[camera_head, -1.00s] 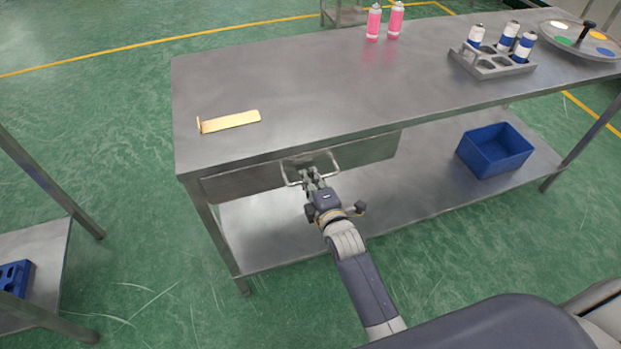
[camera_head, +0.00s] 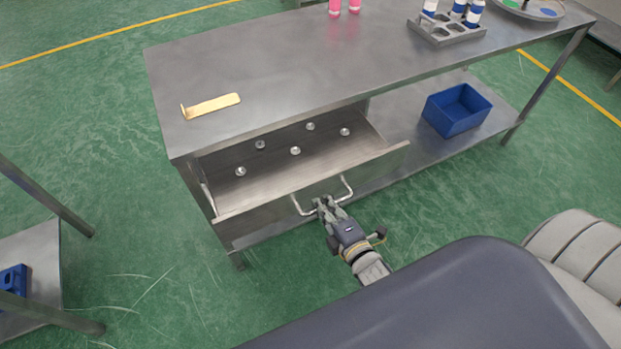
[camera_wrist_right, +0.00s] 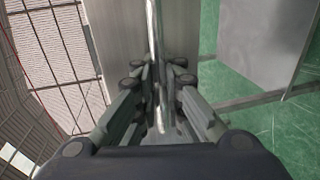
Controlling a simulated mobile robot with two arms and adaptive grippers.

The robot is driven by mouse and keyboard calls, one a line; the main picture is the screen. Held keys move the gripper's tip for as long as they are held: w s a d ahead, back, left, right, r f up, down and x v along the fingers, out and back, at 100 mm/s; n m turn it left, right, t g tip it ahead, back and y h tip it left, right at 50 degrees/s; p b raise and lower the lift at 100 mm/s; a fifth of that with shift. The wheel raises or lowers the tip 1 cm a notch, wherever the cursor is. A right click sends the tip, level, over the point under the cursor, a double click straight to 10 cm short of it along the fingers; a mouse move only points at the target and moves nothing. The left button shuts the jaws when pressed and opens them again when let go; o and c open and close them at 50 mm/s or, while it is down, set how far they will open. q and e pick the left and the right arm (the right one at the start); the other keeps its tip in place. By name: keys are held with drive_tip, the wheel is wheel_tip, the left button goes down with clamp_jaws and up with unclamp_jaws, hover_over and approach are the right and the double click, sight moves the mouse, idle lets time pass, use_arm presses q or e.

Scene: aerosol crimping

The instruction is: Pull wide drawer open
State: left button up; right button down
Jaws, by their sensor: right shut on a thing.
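The wide drawer (camera_head: 270,205) under the steel table is pulled out, and its inside shows in the head view. Several small round metal parts (camera_head: 295,151) lie spread on its floor. My right gripper (camera_head: 324,204) is shut on the drawer's bar handle (camera_head: 346,187) at the front face. In the right wrist view the handle bar (camera_wrist_right: 155,60) runs between the fingers of the gripper (camera_wrist_right: 157,100). My left gripper is not in view.
The steel tabletop (camera_head: 290,70) carries a gold bracket (camera_head: 211,106), a grey rack (camera_head: 445,33) with bottles and pink bottles (camera_head: 335,8). A blue bin (camera_head: 456,110) stands on the lower shelf. Another table (camera_head: 40,260) is at the left. Green floor is free in front.

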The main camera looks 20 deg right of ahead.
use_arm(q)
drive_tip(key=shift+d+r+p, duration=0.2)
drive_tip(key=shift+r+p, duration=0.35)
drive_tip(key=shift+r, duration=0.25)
use_arm(e)
drive_tip(key=f+v, duration=0.2)
drive_tip(key=v, duration=0.7)
drive_tip(key=shift+s+r, duration=0.15)
drive_tip(key=shift+s, duration=0.35)
drive_tip(key=c, duration=1.7)
unclamp_jaws()
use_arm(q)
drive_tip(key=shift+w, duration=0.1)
use_arm(e)
drive_tip(key=v, duration=1.2)
